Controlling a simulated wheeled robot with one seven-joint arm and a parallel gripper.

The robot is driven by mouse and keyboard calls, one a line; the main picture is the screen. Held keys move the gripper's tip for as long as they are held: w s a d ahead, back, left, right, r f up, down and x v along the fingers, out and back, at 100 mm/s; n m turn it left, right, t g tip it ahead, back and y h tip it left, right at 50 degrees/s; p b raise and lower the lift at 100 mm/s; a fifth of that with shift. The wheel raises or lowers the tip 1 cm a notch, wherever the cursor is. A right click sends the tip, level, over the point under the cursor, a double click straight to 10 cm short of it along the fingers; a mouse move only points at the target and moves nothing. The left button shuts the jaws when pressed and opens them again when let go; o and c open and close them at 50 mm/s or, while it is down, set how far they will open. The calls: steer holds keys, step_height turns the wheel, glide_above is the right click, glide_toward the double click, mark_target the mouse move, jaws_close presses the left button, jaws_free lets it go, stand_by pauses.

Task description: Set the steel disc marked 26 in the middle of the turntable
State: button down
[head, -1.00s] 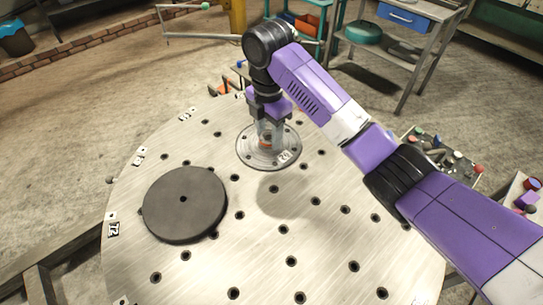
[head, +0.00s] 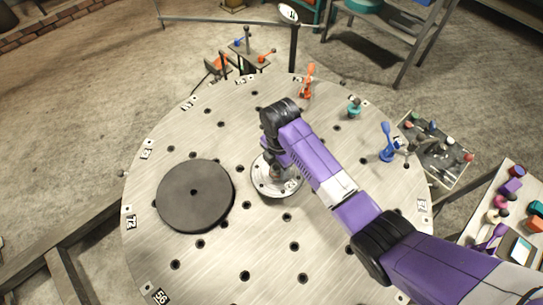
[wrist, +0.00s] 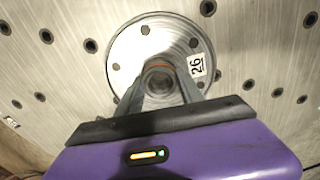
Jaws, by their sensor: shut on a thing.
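The turntable (head: 330,225) is the big round brushed-metal table with bolt holes and number tags along its rim. The steel disc marked 26 (head: 265,185) is over roughly its middle in the head view, and my arm covers part of it. In the wrist view the disc (wrist: 122,48) looks level, with its 26 tag on the right. My gripper (wrist: 160,88) is shut on the knob at the disc's centre. My gripper is mostly hidden behind my arm in the head view. I cannot tell whether the disc touches the turntable.
A dark round plate (head: 195,212) lies on the turntable left of the disc. An orange piece (head: 309,82), a teal knob (head: 354,108) and a blue piece (head: 387,145) stand near the far and right rim. Trays of parts (head: 445,165) sit beyond the right edge.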

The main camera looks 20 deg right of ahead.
steer(key=shift+w+d+f+b, duration=0.1)
steer(key=shift+w+f+b, duration=0.05)
steer(key=shift+f+b, duration=0.8)
steer(key=shift+w+d+f+b, duration=0.1)
steer(key=shift+w+f+b, duration=0.05)
steer(key=shift+f+b, duration=0.75)
steer(key=shift+w+f+b, duration=0.15)
steer(key=shift+f+b, duration=0.75)
steer(key=shift+b, duration=0.05)
steer(key=shift+f, duration=0.55)
steer(key=c, duration=0.7)
jaws_free()
steer(key=shift+r, duration=3.9)
